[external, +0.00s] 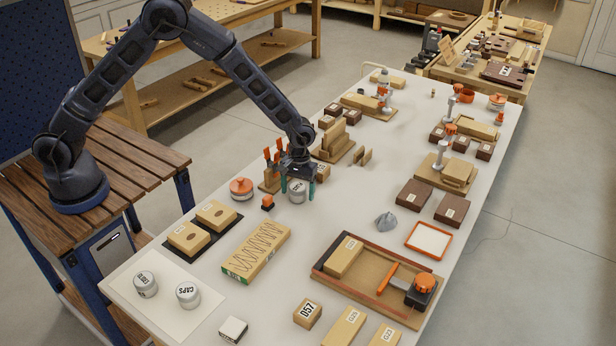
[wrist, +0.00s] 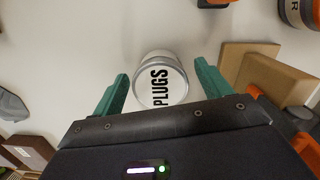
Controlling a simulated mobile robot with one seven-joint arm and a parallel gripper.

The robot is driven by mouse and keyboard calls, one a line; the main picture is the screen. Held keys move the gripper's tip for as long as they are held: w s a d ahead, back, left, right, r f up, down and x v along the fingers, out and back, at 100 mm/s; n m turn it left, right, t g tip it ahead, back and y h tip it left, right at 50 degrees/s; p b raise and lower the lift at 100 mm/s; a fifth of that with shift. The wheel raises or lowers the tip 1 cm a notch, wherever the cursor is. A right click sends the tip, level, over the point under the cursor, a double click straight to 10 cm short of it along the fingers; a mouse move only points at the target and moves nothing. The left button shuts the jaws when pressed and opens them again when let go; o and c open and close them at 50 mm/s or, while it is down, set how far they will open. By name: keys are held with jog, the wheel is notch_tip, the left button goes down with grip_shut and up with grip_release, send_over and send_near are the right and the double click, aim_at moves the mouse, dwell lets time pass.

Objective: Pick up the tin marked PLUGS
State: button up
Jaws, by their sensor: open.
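The round white tin marked PLUGS (wrist: 160,82) stands on the bench in the wrist view, its lid label readable. In the external view the same tin (external: 297,191) shows beneath my gripper, partly covered by it. My gripper (wrist: 160,88) has its two green fingers apart, one on each side of the tin in the picture. They do not appear to touch it, and nothing is held. In the external view my gripper (external: 297,188) is low over the bench. Whether the fingertips reach down beside the tin's wall is hard to tell.
A wooden rack with orange-handled tools (external: 272,165) stands close left of my gripper. A round orange-lidded container (external: 241,188) and a small orange-topped item (external: 267,203) are nearby. Two other tins, one marked CAPS (external: 188,294), stand at the front left.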

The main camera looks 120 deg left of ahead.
jog(key=shift+f, duration=0.2)
jog(key=shift+c, duration=0.5)
jog(key=c, duration=1)
jog(key=shift+r, duration=0.1)
